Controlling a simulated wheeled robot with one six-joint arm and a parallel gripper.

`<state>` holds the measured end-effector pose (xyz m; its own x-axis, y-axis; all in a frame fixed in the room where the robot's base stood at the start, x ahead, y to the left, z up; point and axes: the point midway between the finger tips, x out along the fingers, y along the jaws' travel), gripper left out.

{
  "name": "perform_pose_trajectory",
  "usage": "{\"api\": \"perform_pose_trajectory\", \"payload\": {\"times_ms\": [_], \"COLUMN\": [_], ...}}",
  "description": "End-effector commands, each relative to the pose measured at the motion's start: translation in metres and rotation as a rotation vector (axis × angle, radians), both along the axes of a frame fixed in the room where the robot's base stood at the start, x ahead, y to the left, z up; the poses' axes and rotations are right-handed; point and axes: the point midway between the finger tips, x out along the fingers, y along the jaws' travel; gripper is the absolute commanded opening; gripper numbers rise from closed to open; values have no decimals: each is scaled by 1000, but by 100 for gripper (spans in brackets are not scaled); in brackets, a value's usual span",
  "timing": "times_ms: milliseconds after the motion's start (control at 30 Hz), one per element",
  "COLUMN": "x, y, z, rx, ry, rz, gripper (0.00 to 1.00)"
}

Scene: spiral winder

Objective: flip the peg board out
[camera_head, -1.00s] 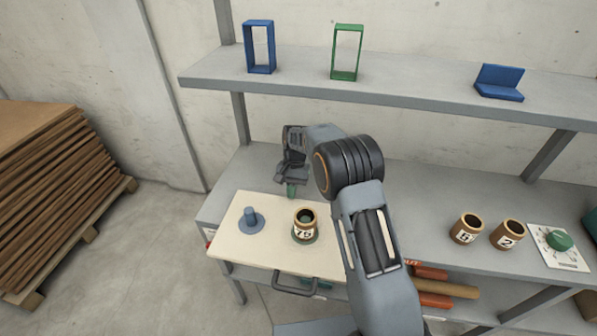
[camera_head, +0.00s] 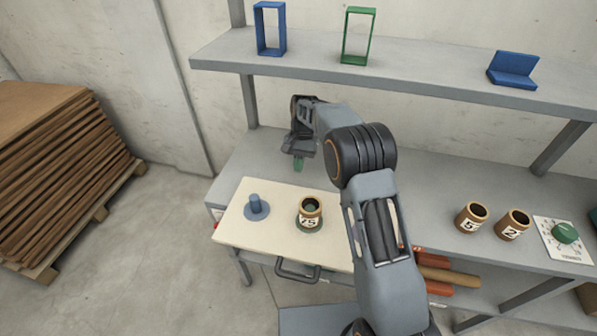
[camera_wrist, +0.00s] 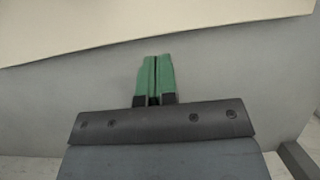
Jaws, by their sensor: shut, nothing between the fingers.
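The peg board (camera_head: 275,237) is a cream panel lying flat at the left front of the bench, with a dark handle (camera_head: 297,272) at its front edge. A blue peg (camera_head: 256,205) on a round base stands on its left part. A brown tube marked 75 (camera_head: 310,213) stands on a green base to the right of it. My gripper (camera_head: 298,163) is shut and empty, its green fingertips above the bench just behind the board. In the wrist view my shut green fingers (camera_wrist: 155,80) point toward the board's cream edge (camera_wrist: 150,28), apart from it in the picture.
Brown tubes marked 5 (camera_head: 472,217) and 2 (camera_head: 513,225) and a dial with a green knob (camera_head: 565,233) stand at the right. A shelf (camera_head: 400,80) with blue and green frames hangs above. Stacked cardboard (camera_head: 60,170) stands on the floor at left.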

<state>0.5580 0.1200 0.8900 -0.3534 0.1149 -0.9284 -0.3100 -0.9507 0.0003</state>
Motion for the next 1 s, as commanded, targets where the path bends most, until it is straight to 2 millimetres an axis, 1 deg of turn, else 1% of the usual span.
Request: {"api": "perform_pose_trajectory", "payload": {"times_ms": [33, 100, 300, 833, 900, 933, 1000], "x": [3, 5, 9, 9, 14, 14, 5], "y": [-1, -2, -4, -4, -4, -5, -8], "z": [6, 13, 22, 23, 21, 15, -6], "rx": [0, 0, -1, 3, 15, 18, 17], "ry": [-2, -1, -1, -3, -37, -48, -43], "rz": [0, -1, -1, 7, 35, 54, 93], "gripper": [0, 0, 0, 0, 0, 0, 0]}}
